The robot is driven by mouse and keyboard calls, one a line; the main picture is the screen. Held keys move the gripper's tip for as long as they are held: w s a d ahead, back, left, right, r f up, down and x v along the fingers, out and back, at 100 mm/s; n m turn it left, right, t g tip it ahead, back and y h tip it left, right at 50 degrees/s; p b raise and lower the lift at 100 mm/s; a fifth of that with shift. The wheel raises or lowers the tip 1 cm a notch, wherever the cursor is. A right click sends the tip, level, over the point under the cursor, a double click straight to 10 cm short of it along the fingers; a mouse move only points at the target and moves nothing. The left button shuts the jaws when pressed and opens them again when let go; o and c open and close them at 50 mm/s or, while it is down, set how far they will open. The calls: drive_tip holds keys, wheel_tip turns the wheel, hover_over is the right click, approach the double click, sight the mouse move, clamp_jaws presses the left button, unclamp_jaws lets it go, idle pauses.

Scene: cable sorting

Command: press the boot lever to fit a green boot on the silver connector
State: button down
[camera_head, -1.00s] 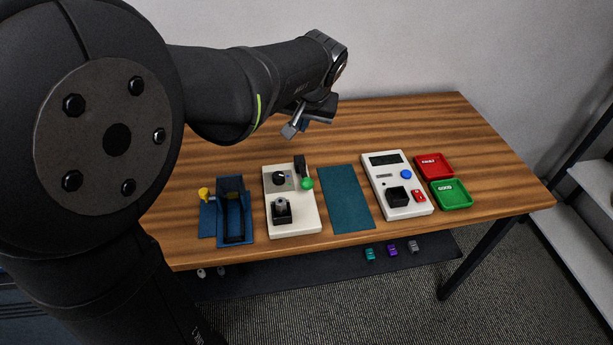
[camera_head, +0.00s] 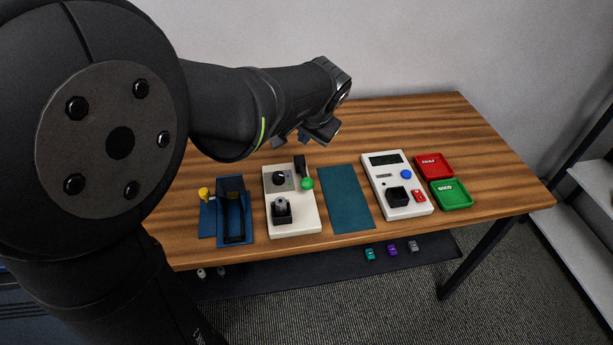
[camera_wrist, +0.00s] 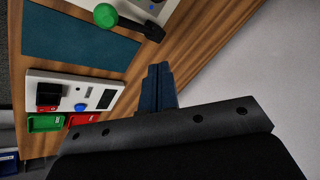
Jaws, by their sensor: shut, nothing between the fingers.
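The white boot station (camera_head: 305,218) stands near the front of the table. A silver connector (camera_head: 281,202) sits upright in its black holder (camera_head: 282,215). The black boot lever (camera_head: 299,164) stands at the back of the station, with a green ball knob (camera_head: 307,183). The lever (camera_wrist: 142,27) and its green ball (camera_wrist: 105,15) also show at the top of the wrist view. My gripper (camera_head: 303,138) is above the table behind the station, apart from the lever. Its dark blue fingers (camera_wrist: 157,72) are closed together and empty. I cannot make out a green boot.
A blue fixture (camera_head: 247,227) with a yellow knob (camera_head: 203,193) is left of the station. A teal mat (camera_head: 345,198) is to the right, then a white tester (camera_head: 409,211) and red (camera_head: 432,166) and green (camera_head: 451,194) trays. The table behind is clear.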

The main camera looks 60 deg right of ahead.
sight(307, 180)
drive_tip(key=f, duration=0.2)
drive_tip(key=s+a+f, duration=0.1)
drive_tip(key=f, duration=0.4)
drive_tip(key=shift+s+a, duration=0.25)
drive_tip(key=shift+s, duration=0.05)
idle(1.8)
drive_tip(key=shift+a+f, duration=0.1)
drive_tip(key=shift+f, duration=0.25)
drive_tip(key=shift+s+a+f, duration=0.15)
drive_tip(key=shift+f, duration=0.45)
drive_tip(key=shift+s+a+f, duration=0.1)
drive_tip(key=shift+s+f, duration=0.05)
drive_tip(key=shift+f, duration=0.4)
drive_tip(key=shift+s+a+f, duration=0.15)
drive_tip(key=shift+f, duration=0.45)
idle(1.6)
idle(0.4)
drive_tip(key=shift+w+d+r, duration=0.15)
drive_tip(key=shift+r, duration=0.6)
drive_tip(key=shift+w+d+r, duration=0.2)
drive_tip(key=shift+r, duration=0.5)
drive_tip(key=shift+w+d+r, duration=0.15)
drive_tip(key=shift+r, duration=0.6)
